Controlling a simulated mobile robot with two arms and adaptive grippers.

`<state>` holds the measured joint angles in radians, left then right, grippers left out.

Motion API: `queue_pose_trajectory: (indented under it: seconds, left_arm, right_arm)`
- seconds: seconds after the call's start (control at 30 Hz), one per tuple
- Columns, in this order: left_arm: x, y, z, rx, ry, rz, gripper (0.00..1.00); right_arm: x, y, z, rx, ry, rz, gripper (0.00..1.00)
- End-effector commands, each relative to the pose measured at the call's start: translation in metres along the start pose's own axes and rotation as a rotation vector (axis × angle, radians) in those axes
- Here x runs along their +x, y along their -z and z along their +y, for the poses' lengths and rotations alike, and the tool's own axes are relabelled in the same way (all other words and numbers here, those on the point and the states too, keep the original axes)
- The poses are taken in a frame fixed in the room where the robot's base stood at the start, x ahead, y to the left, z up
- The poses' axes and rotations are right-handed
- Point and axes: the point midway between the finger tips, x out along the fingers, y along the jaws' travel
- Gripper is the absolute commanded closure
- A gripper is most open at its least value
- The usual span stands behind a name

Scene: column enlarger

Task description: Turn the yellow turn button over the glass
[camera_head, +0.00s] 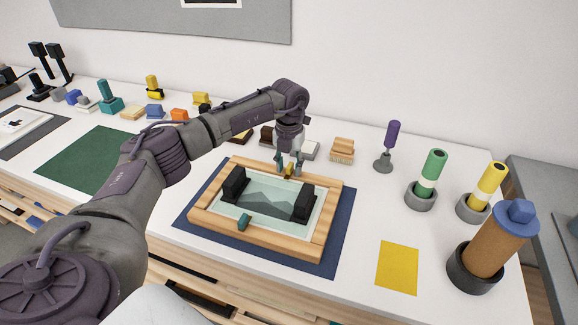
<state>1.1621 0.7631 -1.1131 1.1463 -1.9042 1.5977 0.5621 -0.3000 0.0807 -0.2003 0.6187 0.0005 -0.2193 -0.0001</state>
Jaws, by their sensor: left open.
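The wooden frame (203,222) lies flat on a dark blue mat (190,222) in the middle of the bench. A glass pane (255,208) with a grey mountain picture under it sits inside the frame, between two black blocks. The yellow turn button (289,170) is at the frame's far edge, partly hidden by my left gripper. A teal turn button (244,222) is at the near edge. My left gripper (288,171) points down at the yellow button, its open fingers on either side of it; I cannot tell whether they touch it. My right gripper does not show.
Black blocks (233,184) (304,202) rise from the frame's left and right sides. A yellow card (397,267) lies to the right. Capped bottles and a brown cylinder (492,244) stand farther right. Brushes and small blocks line the back. A green mat (85,160) lies bare at left.

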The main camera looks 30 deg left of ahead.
Motion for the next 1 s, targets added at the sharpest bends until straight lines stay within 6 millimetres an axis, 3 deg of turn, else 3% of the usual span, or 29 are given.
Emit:
queue_pose_trajectory:
  seconds: [0.53,0.7,1.0]
  left_arm:
    - [-0.101,-0.001,0.000,-0.001,0.001,-0.004,0.58]
    - [-0.115,-0.001,0.000,-0.001,0.000,-0.002,0.58]
    - [-0.117,0.000,0.000,-0.001,0.001,-0.002,0.58]
  right_arm:
    - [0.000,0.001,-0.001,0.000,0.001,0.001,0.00]
    - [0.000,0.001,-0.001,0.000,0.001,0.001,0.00]
    - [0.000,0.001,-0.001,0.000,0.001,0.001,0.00]
